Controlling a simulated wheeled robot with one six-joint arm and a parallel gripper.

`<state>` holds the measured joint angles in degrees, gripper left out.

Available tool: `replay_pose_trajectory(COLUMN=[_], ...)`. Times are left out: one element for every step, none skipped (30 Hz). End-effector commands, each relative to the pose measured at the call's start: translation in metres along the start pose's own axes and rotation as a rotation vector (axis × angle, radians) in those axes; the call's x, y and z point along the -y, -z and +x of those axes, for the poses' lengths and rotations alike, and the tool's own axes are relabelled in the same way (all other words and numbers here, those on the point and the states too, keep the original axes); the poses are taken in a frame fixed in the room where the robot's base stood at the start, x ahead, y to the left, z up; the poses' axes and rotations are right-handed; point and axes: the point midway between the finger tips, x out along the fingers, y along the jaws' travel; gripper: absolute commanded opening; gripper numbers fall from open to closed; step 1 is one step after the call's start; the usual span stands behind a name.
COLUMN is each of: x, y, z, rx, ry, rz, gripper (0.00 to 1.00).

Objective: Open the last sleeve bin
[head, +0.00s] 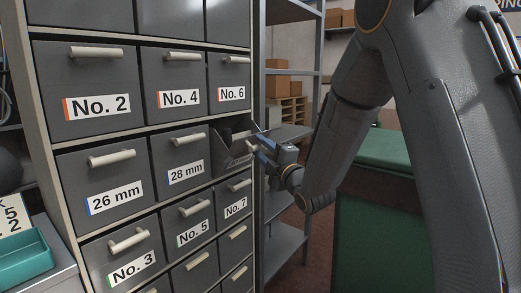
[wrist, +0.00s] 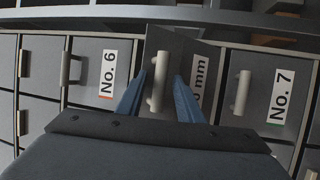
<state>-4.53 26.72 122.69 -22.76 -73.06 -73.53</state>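The bin at the right end of the mm row (head: 222,150) is pulled partly out of the cabinet, its inside showing from above. Its label is partly hidden; "0 mm" reads in the wrist view (wrist: 200,80). My gripper (head: 258,150) is at its front. In the wrist view, the blue fingers (wrist: 159,88) stand on either side of its pale handle (wrist: 157,88), with visible gaps, so the gripper looks open around it. The 26 mm bin (head: 75,180) and the 28 mm bin (head: 160,155) in the same row are shut.
Bins No. 2 (head: 70,72), No. 4 (head: 155,70) and No. 6 (head: 218,72) are shut above; No. 3, No. 5 and No. 7 (head: 222,198) are shut below. A metal shelf (head: 290,128) stands close to the right of the cabinet. A green-topped unit (head: 385,150) stands farther back.

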Motion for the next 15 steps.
replay_pose_trajectory(x=[-0.001, 0.0, 0.0, 0.0, 0.0, 0.001, 0.001, 0.0, 0.001, 0.001, 0.001, 0.001, 0.001, 0.001, 0.002], y=[0.0, 0.0, 0.0, -0.001, -0.001, -0.001, -0.001, -0.001, -0.001, -0.001, 0.0, -0.001, -0.001, -0.001, 0.0], z=[-0.003, -0.006, -0.011, -0.015, -0.019, -0.026, -0.032, -0.037, -0.043, -0.048, -0.052, -0.058, -0.062, -0.065, -0.069], rx=[0.0, 0.0, 0.0, 0.0, 0.001, 0.001, 0.002, 0.002, 0.001, 0.001, 0.001, 0.001, 0.0, 0.0, 0.0], ry=[-0.001, -0.001, -0.001, -0.001, 0.0, 0.001, 0.001, 0.0, 0.001, 0.002, 0.002, 0.001, 0.001, 0.002, 0.003], rz=[0.0, 0.0, -0.001, -0.001, -0.001, 0.0, 0.0, -0.001, 0.0, 0.0, 0.0, -0.001, -0.001, -0.001, 0.0], gripper=[0.34, 0.34, 0.34, 0.34, 0.34, 0.34, 0.34, 0.34, 0.34, 0.34, 0.34, 0.34, 0.34, 0.34, 0.34])
